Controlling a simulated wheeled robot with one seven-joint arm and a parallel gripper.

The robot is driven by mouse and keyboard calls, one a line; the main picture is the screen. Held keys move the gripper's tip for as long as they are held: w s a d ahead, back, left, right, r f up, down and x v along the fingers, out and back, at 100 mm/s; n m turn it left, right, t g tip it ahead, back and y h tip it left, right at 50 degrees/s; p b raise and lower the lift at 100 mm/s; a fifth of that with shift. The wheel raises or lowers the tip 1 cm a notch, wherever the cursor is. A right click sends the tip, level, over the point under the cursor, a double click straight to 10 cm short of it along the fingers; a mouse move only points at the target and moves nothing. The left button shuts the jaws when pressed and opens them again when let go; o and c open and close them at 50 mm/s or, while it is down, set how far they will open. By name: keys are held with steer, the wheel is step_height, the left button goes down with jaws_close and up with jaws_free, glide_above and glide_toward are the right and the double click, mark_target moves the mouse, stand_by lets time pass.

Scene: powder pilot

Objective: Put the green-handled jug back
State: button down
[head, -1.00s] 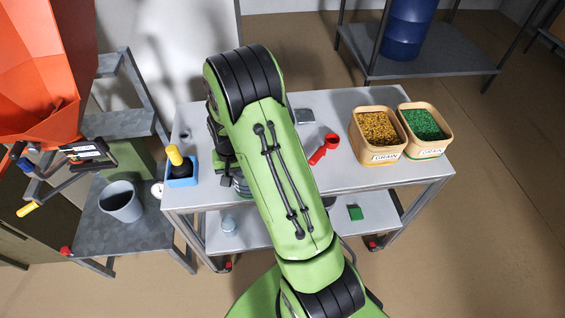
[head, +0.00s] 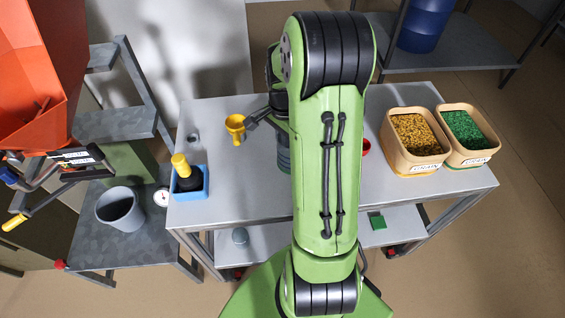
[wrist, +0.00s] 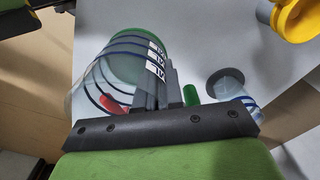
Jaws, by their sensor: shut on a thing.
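The green-handled jug (wrist: 128,75) is clear, with a green round end, dark blue bands and a white label. It shows left of the fingers in the wrist view. My gripper (wrist: 160,92) is shut, with a bit of green handle (wrist: 192,92) showing just right of its fingers. In the head view, a banded grey-blue side of the jug (head: 284,157) shows at the left edge of my arm, over the grey table (head: 235,185). My arm hides the rest. I cannot tell whether the jug touches the table.
A yellow cup-like thing (head: 235,125) is left of my arm. A blue holder (head: 190,188) with a yellow-topped object stands at the table's left. A red object (head: 366,148) is partly behind my arm. Two grain tubs (head: 414,155) (head: 466,153) stand right.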

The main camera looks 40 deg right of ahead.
step_height(320, 180, down, 7)
steer(key=shift+s+f+b, duration=0.1)
steer(key=shift+b, duration=0.5)
steer(key=c, duration=1.7)
jaws_free()
steer(key=shift+f, duration=0.1)
steer(key=o, duration=0.4)
